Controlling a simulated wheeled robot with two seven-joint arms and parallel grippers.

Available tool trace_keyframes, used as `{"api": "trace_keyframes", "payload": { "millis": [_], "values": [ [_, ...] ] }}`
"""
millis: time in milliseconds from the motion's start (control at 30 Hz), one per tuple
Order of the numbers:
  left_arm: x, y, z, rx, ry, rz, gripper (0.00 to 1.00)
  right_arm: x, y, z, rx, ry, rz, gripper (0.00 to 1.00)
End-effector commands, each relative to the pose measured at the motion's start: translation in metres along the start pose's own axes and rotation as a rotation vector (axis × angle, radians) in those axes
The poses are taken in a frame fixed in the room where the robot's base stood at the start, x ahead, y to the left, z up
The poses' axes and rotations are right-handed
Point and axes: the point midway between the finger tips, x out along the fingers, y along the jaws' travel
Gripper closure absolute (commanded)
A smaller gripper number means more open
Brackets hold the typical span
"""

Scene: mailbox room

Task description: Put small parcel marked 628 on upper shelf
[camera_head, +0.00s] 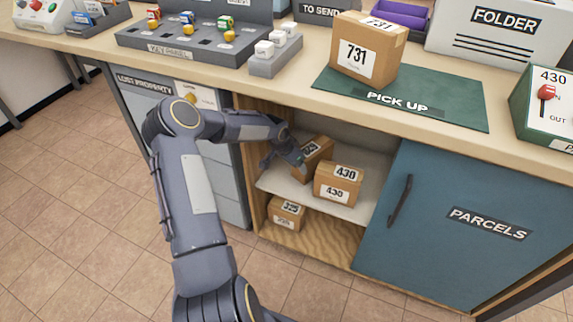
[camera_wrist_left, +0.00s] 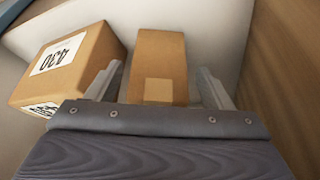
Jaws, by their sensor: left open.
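A small brown parcel (camera_head: 318,158) sits on the white upper shelf (camera_head: 349,211) inside the open cabinet. Its label is partly hidden by my left gripper (camera_head: 287,158), and I cannot read the number. In the left wrist view this parcel (camera_wrist_left: 158,58) stands between the two fingers of my left gripper (camera_wrist_left: 159,75). The fingers are open, with gaps visible on both sides of the parcel. A parcel marked 430 (camera_head: 337,184) stands beside it on the same shelf. My right gripper is in neither view.
Another small parcel (camera_head: 287,214) lies on the cabinet floor below the shelf; its number is unclear. The blue PARCELS door (camera_head: 450,235) is to the right. A parcel marked 731 (camera_head: 367,50) stands on the green PICK UP mat (camera_head: 450,100) on the counter.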

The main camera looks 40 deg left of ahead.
Motion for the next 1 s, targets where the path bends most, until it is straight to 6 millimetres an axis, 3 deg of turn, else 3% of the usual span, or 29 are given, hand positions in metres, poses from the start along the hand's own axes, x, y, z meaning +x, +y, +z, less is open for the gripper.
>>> {"api": "trace_keyframes", "payload": {
  "millis": [100,300,1000],
  "values": [
    [-0.008,-0.001,0.018,0.001,-0.003,-0.001,0.26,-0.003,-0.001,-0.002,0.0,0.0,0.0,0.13],
    [-0.012,0.0,0.029,0.001,0.0,0.001,0.26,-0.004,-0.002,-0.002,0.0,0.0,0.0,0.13],
    [-0.012,0.0,0.03,0.0,0.0,0.0,0.26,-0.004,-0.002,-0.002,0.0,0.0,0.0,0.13]
  ]
}}
